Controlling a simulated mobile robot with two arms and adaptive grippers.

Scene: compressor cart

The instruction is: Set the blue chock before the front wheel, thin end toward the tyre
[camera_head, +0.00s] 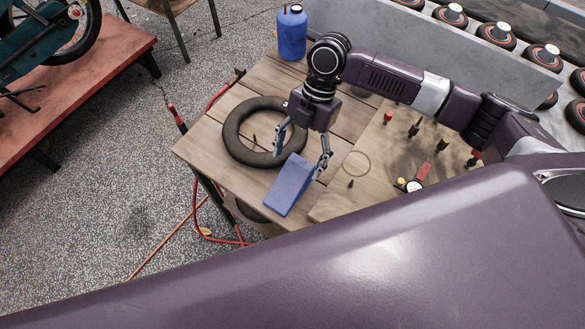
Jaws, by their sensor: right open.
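The blue chock (289,186) lies on the wooden top (208,150) near its front edge, next to a black rubber ring like a tyre or tube (232,151). My right gripper (298,165) is open and points down over the far end of the chock, one finger on each side. I cannot tell whether the fingers touch it. Under the front edge of the top, part of a dark round shape (250,211) shows, perhaps a wheel; most of it is hidden. My left gripper is not in view.
A blue bottle (292,33) stands at the far edge of the top. Small fittings and a gauge (413,186) sit on the board at right. A red hose (222,238) hangs at the front left. Open speckled floor (110,190) lies left, beyond it a red bench (85,88).

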